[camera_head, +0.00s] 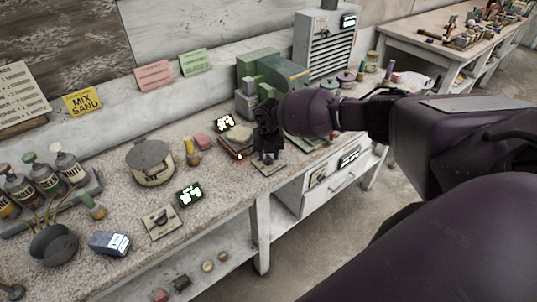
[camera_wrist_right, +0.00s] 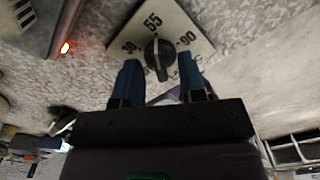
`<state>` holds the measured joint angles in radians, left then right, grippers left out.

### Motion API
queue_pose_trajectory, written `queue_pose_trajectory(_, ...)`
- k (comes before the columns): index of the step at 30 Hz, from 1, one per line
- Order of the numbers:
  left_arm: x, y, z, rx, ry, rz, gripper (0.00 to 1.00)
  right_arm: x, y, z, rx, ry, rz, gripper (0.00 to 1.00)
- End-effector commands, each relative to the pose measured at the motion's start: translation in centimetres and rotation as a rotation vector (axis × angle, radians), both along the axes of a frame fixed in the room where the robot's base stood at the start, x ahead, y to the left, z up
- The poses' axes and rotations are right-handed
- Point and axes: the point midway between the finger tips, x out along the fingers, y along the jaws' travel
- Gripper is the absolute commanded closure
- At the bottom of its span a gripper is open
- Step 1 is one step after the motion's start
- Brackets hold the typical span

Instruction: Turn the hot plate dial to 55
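The dial is a black knob (camera_wrist_right: 158,58) on a pale square plate (camera_wrist_right: 192,40) marked 30, 55 and 90. In the right wrist view its ridge runs nearly up and down, with one end toward the 55; I cannot tell which end is the pointer. My right gripper (camera_wrist_right: 160,76) is open, its two blue fingers apart on either side of the knob's lower part; contact is not clear. In the head view the right gripper (camera_head: 268,156) points down over the dial plate (camera_head: 269,169) and hides the knob. The left gripper is not in view.
A device with a lit red lamp (camera_head: 240,157) stands beside the dial plate. Another dial plate (camera_head: 160,222) lies further left, near a pot (camera_head: 150,162) and a lit display (camera_head: 189,195). A green machine (camera_head: 262,75) stands behind. The bench's front edge is close.

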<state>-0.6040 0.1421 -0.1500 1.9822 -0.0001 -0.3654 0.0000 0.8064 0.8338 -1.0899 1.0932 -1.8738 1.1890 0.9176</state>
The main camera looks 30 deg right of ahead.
Motion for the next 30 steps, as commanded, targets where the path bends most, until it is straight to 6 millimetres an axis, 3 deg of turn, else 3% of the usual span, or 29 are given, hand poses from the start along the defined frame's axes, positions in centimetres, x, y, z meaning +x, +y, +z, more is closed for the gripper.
queue_pose_trajectory(18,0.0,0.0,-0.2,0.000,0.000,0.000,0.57,0.0,-0.1,9.4,-0.001,-0.002,0.000,0.63)
queue_pose_trajectory(30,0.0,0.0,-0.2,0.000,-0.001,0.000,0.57,0.0,0.0,10.5,-0.001,-0.001,0.000,0.63)
